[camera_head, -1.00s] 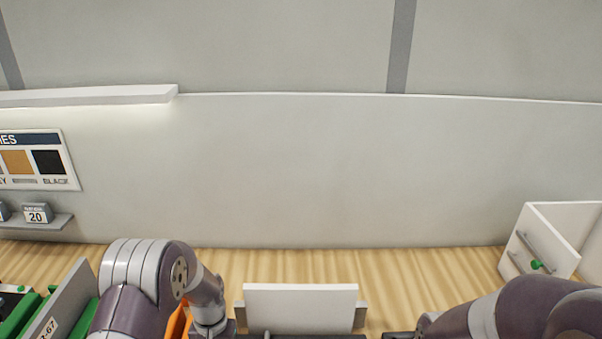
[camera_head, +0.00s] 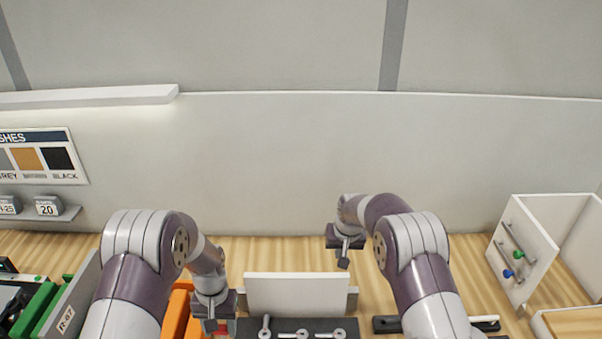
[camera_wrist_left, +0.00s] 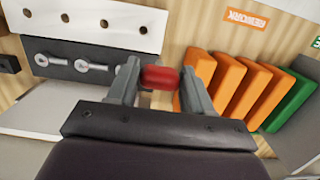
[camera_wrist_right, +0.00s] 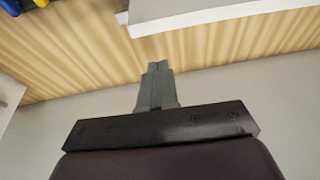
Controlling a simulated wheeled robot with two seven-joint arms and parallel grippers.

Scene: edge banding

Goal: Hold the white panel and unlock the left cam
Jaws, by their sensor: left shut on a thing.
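The white panel (camera_head: 297,294) stands upright in the dark clamp fixture (camera_head: 320,327) at the bottom middle of the head view. Several metal cam levers show on the fixture; the left cam (camera_head: 265,328) points upward, while the others lie sideways.
Orange blocks (camera_wrist_left: 225,82) and a green block (camera_wrist_left: 289,104) stand beside my left gripper. A dark bar (camera_head: 388,325) lies right of the fixture. The wooden table behind is clear.

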